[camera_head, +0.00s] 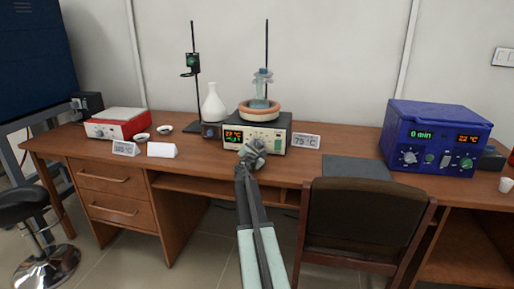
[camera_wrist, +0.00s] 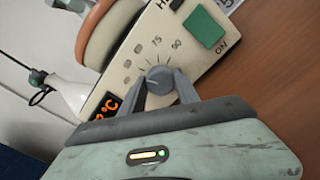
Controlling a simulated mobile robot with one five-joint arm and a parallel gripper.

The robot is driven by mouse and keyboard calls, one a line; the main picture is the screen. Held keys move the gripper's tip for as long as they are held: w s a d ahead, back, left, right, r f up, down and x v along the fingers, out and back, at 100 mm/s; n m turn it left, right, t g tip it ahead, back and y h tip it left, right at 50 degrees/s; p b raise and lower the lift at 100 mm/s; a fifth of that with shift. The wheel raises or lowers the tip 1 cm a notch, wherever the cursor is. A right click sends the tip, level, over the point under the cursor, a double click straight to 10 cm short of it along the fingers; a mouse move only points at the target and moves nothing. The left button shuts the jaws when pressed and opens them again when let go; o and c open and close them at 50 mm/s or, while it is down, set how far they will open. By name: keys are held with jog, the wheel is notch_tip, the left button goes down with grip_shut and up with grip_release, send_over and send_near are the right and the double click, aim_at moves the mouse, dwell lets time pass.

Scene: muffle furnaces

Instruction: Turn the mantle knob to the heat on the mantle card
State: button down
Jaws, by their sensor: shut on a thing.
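The heating mantle (camera_head: 275,135) stands mid-table, a beige-fronted control box with an orange-and-green display and a round bowl (camera_head: 260,111) on top. The mantle card (camera_head: 306,142) leans at its right and reads 75 °C. In the wrist view the grey mantle knob (camera_wrist: 159,79) sits on the beige panel (camera_wrist: 190,20), with printed marks around it. Its exact pointer setting is hard to read. My gripper (camera_wrist: 163,88) has a finger on each side of the knob and is shut on it. In the head view my gripper (camera_head: 252,150) hides the knob.
A glass vessel (camera_head: 262,88) sits in the bowl, with a stand behind. A white flask (camera_head: 213,104) is left of it. A red-and-white hotplate (camera_head: 118,122) with a 105 °C card (camera_head: 125,148) stands left, a blue furnace (camera_head: 435,137) right. A chair (camera_head: 362,220) is in front.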

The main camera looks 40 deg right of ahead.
jog(key=shift+a, duration=0.1)
jog(key=c, duration=0.9)
grip_release()
jog(key=v, duration=0.7)
jog(key=shift+s+a, duration=0.2)
jog(key=shift+a, duration=0.15)
